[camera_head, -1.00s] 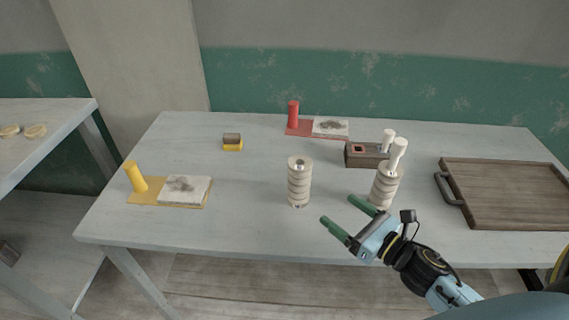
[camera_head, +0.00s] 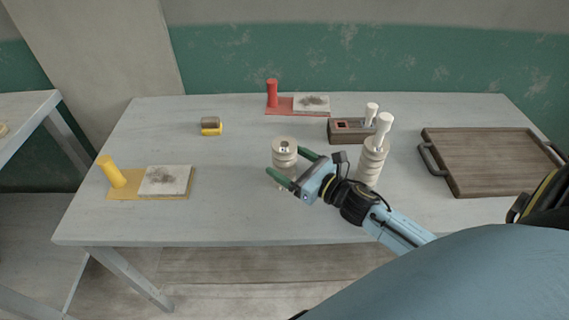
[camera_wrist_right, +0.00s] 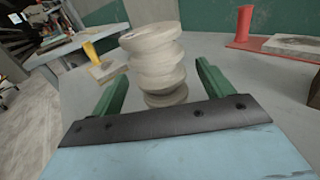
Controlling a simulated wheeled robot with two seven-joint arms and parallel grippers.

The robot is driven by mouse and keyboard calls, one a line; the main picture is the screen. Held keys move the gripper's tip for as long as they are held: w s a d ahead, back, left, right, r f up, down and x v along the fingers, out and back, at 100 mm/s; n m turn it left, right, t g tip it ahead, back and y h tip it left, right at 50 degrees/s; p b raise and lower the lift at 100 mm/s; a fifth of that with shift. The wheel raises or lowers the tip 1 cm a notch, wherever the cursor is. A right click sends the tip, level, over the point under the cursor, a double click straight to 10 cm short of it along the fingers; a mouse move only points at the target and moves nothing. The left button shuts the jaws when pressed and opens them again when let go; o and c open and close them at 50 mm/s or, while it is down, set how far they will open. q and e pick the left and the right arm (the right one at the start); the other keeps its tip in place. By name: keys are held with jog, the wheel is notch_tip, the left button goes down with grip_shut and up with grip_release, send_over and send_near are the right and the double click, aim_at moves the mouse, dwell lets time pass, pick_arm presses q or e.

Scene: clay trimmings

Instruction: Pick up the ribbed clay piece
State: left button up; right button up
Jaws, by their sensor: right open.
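A pale ribbed clay piece (camera_head: 284,147), a stack of rounded rings with a hole in its top, stands upright near the middle of the table. My right gripper (camera_head: 294,166) is open, with one green finger on each side of the piece. In the right wrist view the ribbed piece (camera_wrist_right: 154,62) stands between and beyond the open fingers (camera_wrist_right: 160,90); I cannot tell whether they touch it. A second ribbed piece (camera_head: 371,163) with a white handle in its top stands to the right, behind my right forearm. My left gripper is not in view.
A dark block with a white peg (camera_head: 347,131) stands behind. A wooden tray (camera_head: 480,160) lies right. A red stand with a slab (camera_head: 290,104) is at the back. A yellow stand with a slab (camera_head: 125,190) and a small yellow-based block (camera_head: 211,127) are left.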

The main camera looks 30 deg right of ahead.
jog(key=x, duration=0.2)
jog(key=shift+w, duration=0.35)
jog(key=shift+w+a, duration=0.1)
jog(key=shift+w, duration=0.35)
jog(key=c, duration=1.1)
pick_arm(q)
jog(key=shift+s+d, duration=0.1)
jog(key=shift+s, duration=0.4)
pick_arm(e)
jog(key=shift+r, duration=0.1)
jog(key=c, duration=0.4)
